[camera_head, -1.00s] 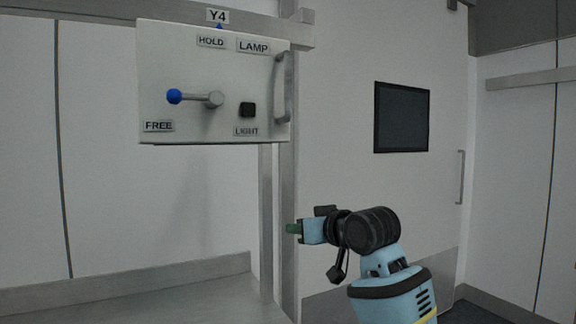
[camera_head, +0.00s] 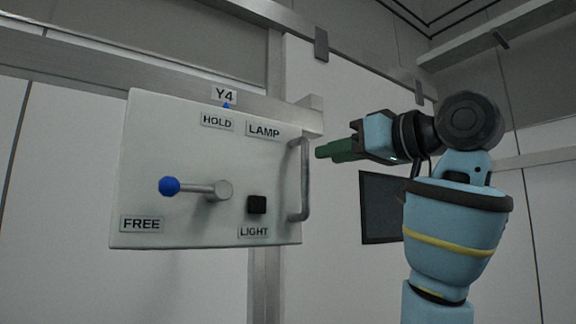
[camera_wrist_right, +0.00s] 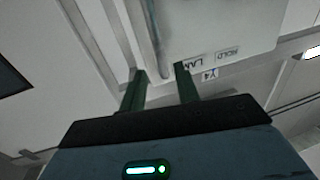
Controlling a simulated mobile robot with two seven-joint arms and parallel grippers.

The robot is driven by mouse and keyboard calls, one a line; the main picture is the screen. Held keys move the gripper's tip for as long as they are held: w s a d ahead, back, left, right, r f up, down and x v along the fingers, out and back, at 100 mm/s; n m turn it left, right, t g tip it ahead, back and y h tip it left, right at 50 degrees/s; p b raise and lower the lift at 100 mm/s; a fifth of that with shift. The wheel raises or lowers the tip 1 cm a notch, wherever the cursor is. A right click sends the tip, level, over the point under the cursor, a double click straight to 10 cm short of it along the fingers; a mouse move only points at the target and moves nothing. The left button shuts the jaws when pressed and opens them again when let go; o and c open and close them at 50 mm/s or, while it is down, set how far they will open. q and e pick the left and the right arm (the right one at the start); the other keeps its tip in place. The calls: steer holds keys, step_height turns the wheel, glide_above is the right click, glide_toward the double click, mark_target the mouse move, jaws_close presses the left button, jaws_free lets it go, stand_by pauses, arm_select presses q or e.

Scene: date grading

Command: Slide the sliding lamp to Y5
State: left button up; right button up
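The sliding lamp (camera_head: 150,130) is a pale box hanging on a horizontal rail. Its blue pointer is under the Y4 label (camera_head: 224,96). Its lever (camera_head: 200,188), with a blue knob, points left, on the side of the FREE label (camera_head: 142,224). A vertical bar handle (camera_head: 305,185) is on its right edge. My right gripper (camera_head: 322,152) is just right of the handle's upper part, fingers pointing left. In the right wrist view the green fingers (camera_wrist_right: 160,75) are apart and the handle (camera_wrist_right: 152,35) shows beyond the gap between them. Contact is not visible. My left gripper is not in view.
The metal rail (camera_head: 75,72) runs behind the box's top, with its end just right of the box. A black square button (camera_head: 257,204) is below the LAMP label. A dark panel (camera_head: 380,208) is on the wall behind my right arm.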

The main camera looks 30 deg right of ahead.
mark_target(308, 160)
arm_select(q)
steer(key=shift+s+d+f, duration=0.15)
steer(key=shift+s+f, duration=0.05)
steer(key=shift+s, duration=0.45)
arm_select(e)
steer(key=x, duration=0.7)
steer(key=shift+w+a, duration=0.1)
steer(key=shift+w, duration=0.15)
steer(key=shift+c, duration=0.4)
jaws_close()
